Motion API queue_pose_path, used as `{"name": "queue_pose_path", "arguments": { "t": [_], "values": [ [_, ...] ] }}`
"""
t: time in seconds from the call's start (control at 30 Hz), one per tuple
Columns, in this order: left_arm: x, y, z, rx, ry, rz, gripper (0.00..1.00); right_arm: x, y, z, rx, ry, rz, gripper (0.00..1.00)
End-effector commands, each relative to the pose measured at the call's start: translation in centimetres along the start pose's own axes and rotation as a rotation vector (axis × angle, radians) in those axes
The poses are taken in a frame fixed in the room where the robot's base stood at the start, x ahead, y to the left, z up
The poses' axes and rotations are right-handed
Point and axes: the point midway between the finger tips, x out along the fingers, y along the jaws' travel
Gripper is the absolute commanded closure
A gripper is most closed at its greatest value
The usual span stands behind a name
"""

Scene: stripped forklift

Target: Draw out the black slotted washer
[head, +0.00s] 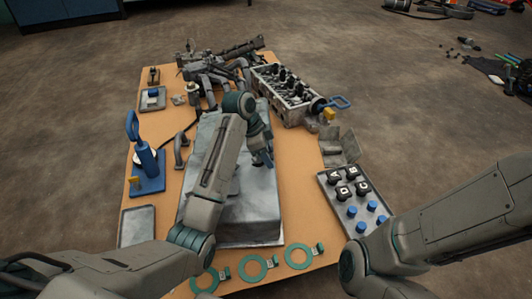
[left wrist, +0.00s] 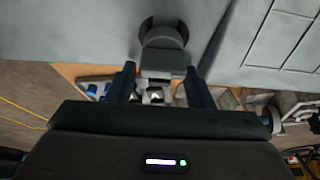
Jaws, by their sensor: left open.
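I cannot make out a black slotted washer for certain in either view. My left gripper (head: 263,157) is at the upper right part of a large grey metal housing (head: 255,212) in the head view. In the left wrist view, the open left gripper (left wrist: 160,84) has a finger on each side of a dark grey block (left wrist: 163,62). The block sits below a round grey stub (left wrist: 163,36) at a dark hole in a grey wall. I cannot tell whether the fingers touch it. My right arm enters from the right, but its gripper is out of view.
An engine block (head: 284,92) stands at the table's back right. A tray (head: 352,203) with black lettered caps and blue pegs is on the right. A blue stand (head: 147,170) and an empty tray (head: 137,225) are on the left. Green rings (head: 252,268) lie along the front edge.

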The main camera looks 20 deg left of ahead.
Motion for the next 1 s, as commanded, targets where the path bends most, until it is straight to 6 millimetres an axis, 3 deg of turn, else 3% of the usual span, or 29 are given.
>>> {"name": "queue_pose_path", "arguments": {
  "t": [0.07,0.3,0.33,0.37,0.43,1.0],
  "values": [
    [0.0,0.0,0.0,0.000,0.000,0.000,0.53,0.0,0.0,0.0,0.000,0.000,0.000,0.28],
    [0.0,0.0,0.0,0.000,0.000,0.000,1.00,0.0,0.0,0.0,0.000,0.000,0.000,0.28],
    [0.0,0.0,0.0,0.000,0.000,0.000,1.00,0.0,0.0,0.0,0.000,0.000,0.000,0.28],
    [0.0,0.0,0.0,0.000,0.000,0.000,0.83,0.0,0.0,0.0,0.000,0.000,0.000,0.28],
    [0.0,0.0,0.0,0.000,0.000,0.000,0.96,0.0,0.0,0.0,0.000,0.000,0.000,0.28],
    [0.2,0.0,-1.1,0.000,0.001,0.002,0.97,0.9,-0.2,0.5,0.000,0.000,0.000,0.28]
  ]
}}
